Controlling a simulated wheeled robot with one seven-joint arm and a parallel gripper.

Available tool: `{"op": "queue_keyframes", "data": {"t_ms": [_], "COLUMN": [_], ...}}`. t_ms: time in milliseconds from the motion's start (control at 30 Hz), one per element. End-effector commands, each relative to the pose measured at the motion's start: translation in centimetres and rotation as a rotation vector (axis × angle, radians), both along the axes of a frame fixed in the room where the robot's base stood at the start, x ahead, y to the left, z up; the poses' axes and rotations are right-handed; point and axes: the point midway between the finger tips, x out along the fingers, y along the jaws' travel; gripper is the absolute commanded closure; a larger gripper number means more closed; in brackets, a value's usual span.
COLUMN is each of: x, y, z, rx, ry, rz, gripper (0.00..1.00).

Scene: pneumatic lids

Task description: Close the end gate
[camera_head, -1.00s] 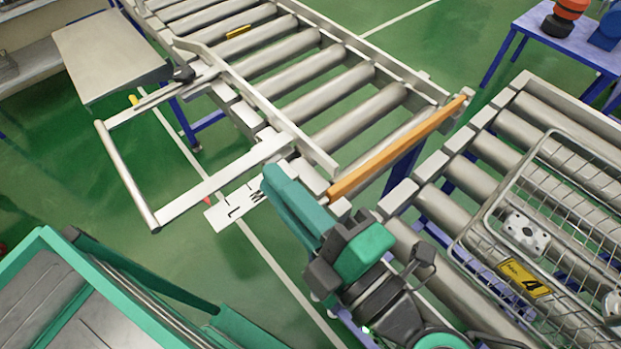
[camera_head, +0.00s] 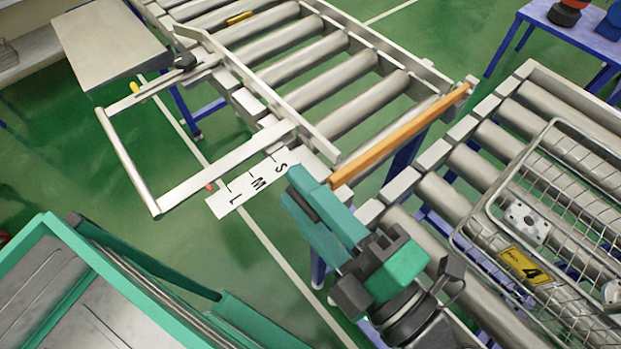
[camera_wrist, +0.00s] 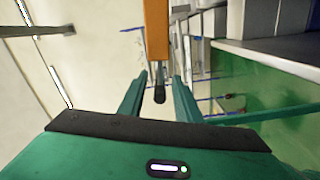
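The end gate appears to be the orange bar (camera_head: 400,136) across the near end of the left roller conveyor. Its right end is at a pale post; its left end is close to my gripper (camera_head: 305,188). In the wrist view the orange bar (camera_wrist: 157,35) comes down from the top and has a dark tip (camera_wrist: 160,96). This tip appears between the two teal fingers of my gripper (camera_wrist: 160,98), which are apart. I see no finger pressed on it, and cannot tell the depth between them. The bar's exact tilt is unclear.
A white S-M-L scale plate (camera_head: 252,184) and a pale metal frame (camera_head: 170,200) lie left of my gripper. A wire basket (camera_head: 545,235) with a yellow "4" tag sits on the right roller conveyor (camera_head: 450,200). A teal-edged bin (camera_head: 45,225) stands at lower left.

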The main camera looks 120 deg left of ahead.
Motion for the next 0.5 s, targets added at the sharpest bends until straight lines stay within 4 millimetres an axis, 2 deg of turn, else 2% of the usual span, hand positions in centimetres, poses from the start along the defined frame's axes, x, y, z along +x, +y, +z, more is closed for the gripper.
{"op": "queue_keyframes", "data": {"t_ms": [33, 200, 500], "x": [1.0, 3.7, 6.4], "y": [-0.2, -1.2, -2.3], "z": [0.0, -0.1, -0.2], "rx": [0.0, -0.001, 0.0], "ry": [0.0, 0.001, 0.0], "rz": [-0.004, -0.004, -0.003], "gripper": [0.69, 0.69, 0.69]}}
